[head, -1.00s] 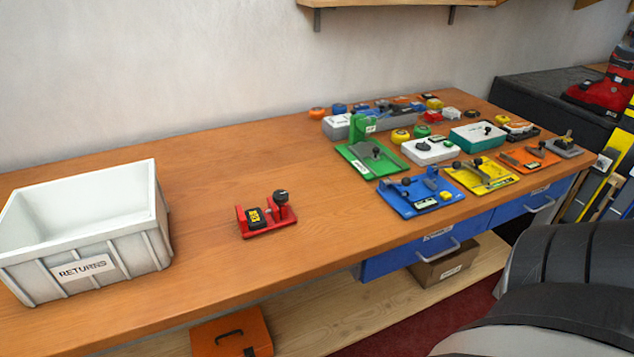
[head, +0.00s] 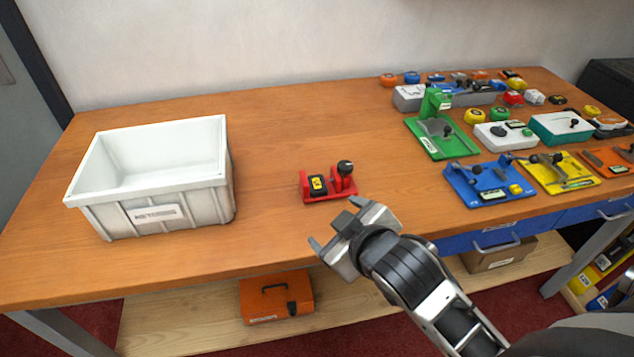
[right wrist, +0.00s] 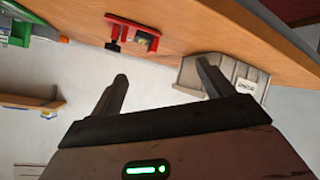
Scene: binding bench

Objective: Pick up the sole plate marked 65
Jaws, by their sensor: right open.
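A red plate with upright end pieces (head: 327,197) sits on the bench, right of the white crate. It carries a dark block with a yellow label (head: 318,183) and a dark round knob (head: 345,168). The label's marking is too small to read surely, so I cannot confirm 65. My right gripper (head: 335,223) is open and empty, near the bench's front edge, in front of the red plate and apart from it. In the right wrist view, which looks upside down, the red plate (right wrist: 126,31) shows beyond the open fingers (right wrist: 162,74). My left gripper is out of view.
A white returns crate (head: 218,195) stands on the left of the bench (head: 270,130). Green (head: 458,147), blue (head: 462,188) and yellow (head: 545,181) plates with parts on them crowd the right side. Bare wood surrounds the red plate.

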